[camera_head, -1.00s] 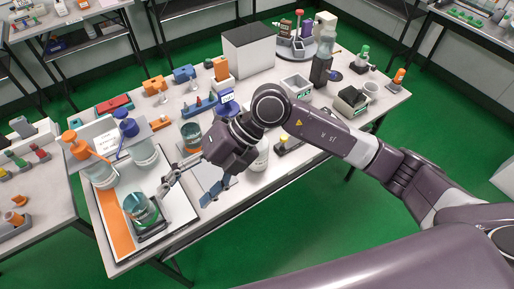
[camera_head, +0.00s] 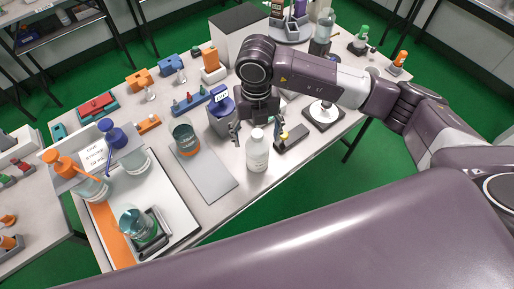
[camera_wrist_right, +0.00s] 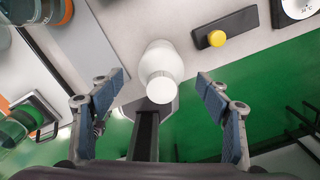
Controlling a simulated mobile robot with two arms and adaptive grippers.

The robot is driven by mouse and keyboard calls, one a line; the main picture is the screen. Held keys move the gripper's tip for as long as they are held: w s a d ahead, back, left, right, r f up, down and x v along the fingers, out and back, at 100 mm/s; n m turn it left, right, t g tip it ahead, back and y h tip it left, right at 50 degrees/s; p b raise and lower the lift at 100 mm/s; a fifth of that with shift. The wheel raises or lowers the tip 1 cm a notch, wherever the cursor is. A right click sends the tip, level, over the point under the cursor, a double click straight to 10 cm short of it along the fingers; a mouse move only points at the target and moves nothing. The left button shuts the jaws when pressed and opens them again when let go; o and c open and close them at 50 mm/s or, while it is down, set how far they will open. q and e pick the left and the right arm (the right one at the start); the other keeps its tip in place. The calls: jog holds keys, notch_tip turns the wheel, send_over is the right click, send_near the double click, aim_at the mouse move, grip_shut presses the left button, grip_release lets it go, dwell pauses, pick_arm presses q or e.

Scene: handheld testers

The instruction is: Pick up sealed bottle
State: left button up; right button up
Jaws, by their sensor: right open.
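A white capped bottle (camera_head: 257,152) stands upright near the front edge of the table in the head view. In the right wrist view the same bottle (camera_wrist_right: 160,68) is between the two fingers and a little beyond them, its white cap toward the camera. My left gripper is not in view.
A dark block with a yellow knob (camera_head: 291,138) stands right of the bottle. A grey plate (camera_head: 205,174) and a beaker (camera_head: 186,138) lie to its left. A white tray (camera_head: 180,205) with a beaker is at the front left. The table's front edge is close.

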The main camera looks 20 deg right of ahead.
jog(key=shift+s+d+f+p, duration=0.15)
jog(key=shift+f+p, duration=0.25)
jog(key=shift+f, duration=0.25)
jog(key=shift+w+f, duration=0.2)
jog(key=shift+f, duration=1.35)
jog(key=c, duration=1.4)
jog(key=shift+c, duration=1.2)
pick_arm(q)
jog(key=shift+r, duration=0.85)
pick_arm(e)
jog(key=shift+w+r, duration=0.1)
jog(key=shift+c, duration=0.3)
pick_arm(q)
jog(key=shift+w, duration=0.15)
